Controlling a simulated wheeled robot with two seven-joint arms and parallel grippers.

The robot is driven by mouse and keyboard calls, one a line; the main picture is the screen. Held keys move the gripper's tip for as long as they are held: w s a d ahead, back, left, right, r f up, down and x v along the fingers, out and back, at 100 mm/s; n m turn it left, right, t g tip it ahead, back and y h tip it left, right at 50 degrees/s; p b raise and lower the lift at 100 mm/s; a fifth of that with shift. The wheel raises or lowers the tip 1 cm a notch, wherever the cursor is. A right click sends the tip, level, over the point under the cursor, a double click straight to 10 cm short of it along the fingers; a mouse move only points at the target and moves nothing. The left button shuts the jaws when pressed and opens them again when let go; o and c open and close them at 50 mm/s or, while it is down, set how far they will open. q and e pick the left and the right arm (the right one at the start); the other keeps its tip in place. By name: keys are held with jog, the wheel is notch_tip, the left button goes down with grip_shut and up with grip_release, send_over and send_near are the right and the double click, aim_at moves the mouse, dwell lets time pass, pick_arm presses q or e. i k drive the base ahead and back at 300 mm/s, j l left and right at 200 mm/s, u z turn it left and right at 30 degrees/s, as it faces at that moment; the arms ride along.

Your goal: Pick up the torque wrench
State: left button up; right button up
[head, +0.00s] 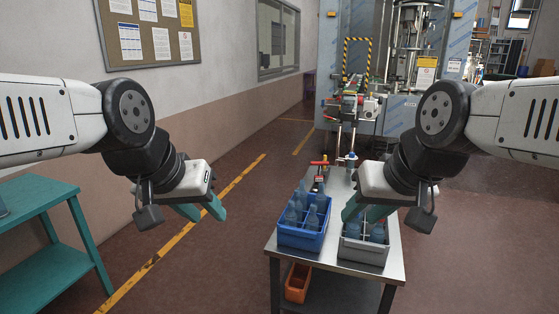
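I cannot clearly make out a torque wrench. A small red-and-dark item (319,164) lies at the far end of the metal table, too small to identify surely. My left gripper (203,211) hangs over the floor left of the metal table, its teal fingers apart with nothing between them. My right gripper (364,212) is in front of the grey crate in the picture, and its teal fingers look apart. It hides part of the crate and of the tabletop behind. Neither gripper is seen touching the red item.
The metal table (345,279) bears a blue crate (301,239) and a grey crate (362,252), both with bluish bottles. An orange bin (297,283) sits below. A teal bench (38,196) stands at left. A large machine (396,112) is behind. Floor between bench and table is clear.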

aim_at(318, 179)
jog(key=i+j+u, duration=0.25)
jog(key=u, duration=0.15)
jog(key=i+j+u, duration=0.15)
jog(key=u, duration=0.25)
jog(key=i+u, duration=0.75)
jog(key=i+j, duration=0.1)
jog(key=i, duration=0.8)
jog(key=i+z, duration=0.6)
jog(key=z, duration=0.15)
jog(key=i+z, duration=0.4)
jog(key=i+l+z, duration=0.2)
jog(key=i+z, duration=0.3)
jog(key=i, duration=0.15)
jog(key=i+z, duration=0.45)
jog(key=i, duration=0.15)
jog(key=i+z, duration=0.15)
jog(key=i, duration=0.4)
jog(key=i+z, duration=0.1)
jog(key=i, duration=0.5)
jog(key=i+j+z, duration=0.15)
jog(key=i, duration=0.4)
jog(key=i+j+z, duration=0.15)
jog(key=i, duration=0.4)
jog(key=z, duration=1.55)
